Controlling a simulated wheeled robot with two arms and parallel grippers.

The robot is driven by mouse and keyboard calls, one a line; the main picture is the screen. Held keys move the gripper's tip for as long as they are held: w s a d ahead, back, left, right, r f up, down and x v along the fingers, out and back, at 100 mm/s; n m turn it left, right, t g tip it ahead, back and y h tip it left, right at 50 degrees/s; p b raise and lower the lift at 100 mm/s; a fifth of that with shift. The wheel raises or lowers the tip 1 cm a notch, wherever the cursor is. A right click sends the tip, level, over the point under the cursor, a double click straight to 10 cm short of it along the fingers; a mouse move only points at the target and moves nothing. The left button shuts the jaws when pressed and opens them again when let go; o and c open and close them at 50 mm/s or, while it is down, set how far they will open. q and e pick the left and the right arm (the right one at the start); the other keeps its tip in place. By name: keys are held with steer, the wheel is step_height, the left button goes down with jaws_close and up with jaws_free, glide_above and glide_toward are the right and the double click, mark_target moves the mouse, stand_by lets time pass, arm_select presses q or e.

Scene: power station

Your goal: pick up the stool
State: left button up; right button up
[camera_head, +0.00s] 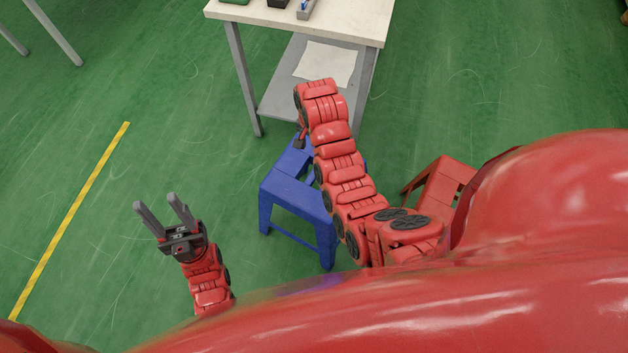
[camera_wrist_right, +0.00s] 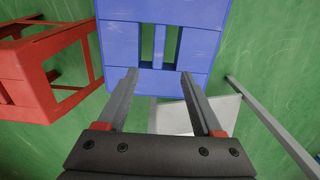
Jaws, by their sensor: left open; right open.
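A blue stool (camera_head: 297,196) stands upright on the green floor in the middle of the head view, partly hidden by my right arm. A red stool (camera_head: 437,186) stands to its right, partly hidden by my own body. My left gripper (camera_head: 158,206) is open and empty over the floor, left of the blue stool. My right gripper is small and mostly hidden at the end of the right arm in the head view. In the right wrist view my right gripper (camera_wrist_right: 159,78) is open, its fingers pointing at the slotted blue stool seat (camera_wrist_right: 198,14). The red stool (camera_wrist_right: 22,88) is at the left there.
A table (camera_head: 330,22) with a pale top, grey legs and a lower shelf (camera_head: 285,90) stands just behind the blue stool. White paper (camera_head: 326,63) lies on the shelf. A yellow floor line (camera_head: 75,210) runs at the left, with free floor around it.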

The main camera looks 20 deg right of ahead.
step_height(320, 180, down, 8)
steer(key=b, duration=0.7)
steer(key=shift+r, duration=0.15)
step_height(320, 180, down, 4)
steer(key=shift+r, duration=0.1)
step_height(320, 180, down, 6)
steer(key=shift+d+r, duration=0.1)
steer(key=shift+d, duration=0.05)
jaws_close()
steer(key=shift+r, duration=0.1)
stand_by(0.6)
